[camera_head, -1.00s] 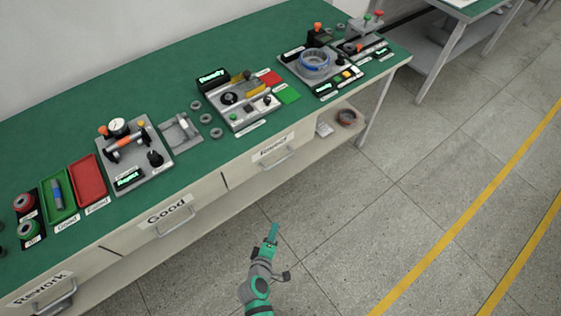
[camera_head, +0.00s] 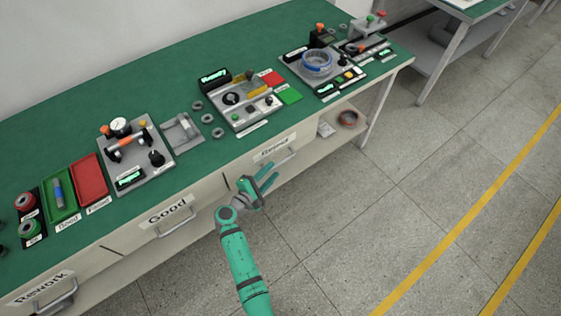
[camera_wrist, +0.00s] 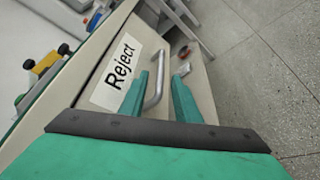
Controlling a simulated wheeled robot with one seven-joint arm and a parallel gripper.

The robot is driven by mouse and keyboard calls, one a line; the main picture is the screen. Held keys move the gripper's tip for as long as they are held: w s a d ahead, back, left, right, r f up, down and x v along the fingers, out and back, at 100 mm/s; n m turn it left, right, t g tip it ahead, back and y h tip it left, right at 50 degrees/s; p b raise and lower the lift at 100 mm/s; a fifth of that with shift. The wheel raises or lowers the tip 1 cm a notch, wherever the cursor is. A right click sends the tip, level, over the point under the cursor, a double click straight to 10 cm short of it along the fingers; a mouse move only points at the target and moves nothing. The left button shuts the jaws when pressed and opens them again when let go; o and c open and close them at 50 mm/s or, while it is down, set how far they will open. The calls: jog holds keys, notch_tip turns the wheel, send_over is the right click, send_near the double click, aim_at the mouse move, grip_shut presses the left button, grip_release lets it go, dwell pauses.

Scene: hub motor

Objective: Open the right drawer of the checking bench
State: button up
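The checking bench (camera_head: 100,110) has a green top and a row of pale drawers along its front. The right drawer (camera_head: 238,174), labelled "Reject", appears shut. Its metal bar handle (camera_wrist: 158,80) shows in the wrist view between the two green fingers, to the right of the label. My gripper (camera_head: 268,178) is in front of this drawer, with its fingers apart. In the wrist view my gripper (camera_wrist: 165,92) is open and the handle lies between its fingers; I cannot tell whether either finger touches it.
The middle drawer (camera_head: 135,231) is labelled "Good" and the left one (camera_head: 20,290) "Rework"; both look shut. A lower shelf (camera_head: 338,138) under the right end holds small parts. Test fixtures and trays stand on the bench top. The floor (camera_head: 420,210) in front is clear.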

aim_at(282, 161)
jog(key=x, duration=0.5)
jog(key=shift+w+d+f, duration=0.1)
jog(key=shift+w+d, duration=0.15)
jog(key=shift+d, duration=0.1)
jog(key=shift+x, duration=0.8)
jog(key=shift+w+f, duration=0.1)
grip_shut()
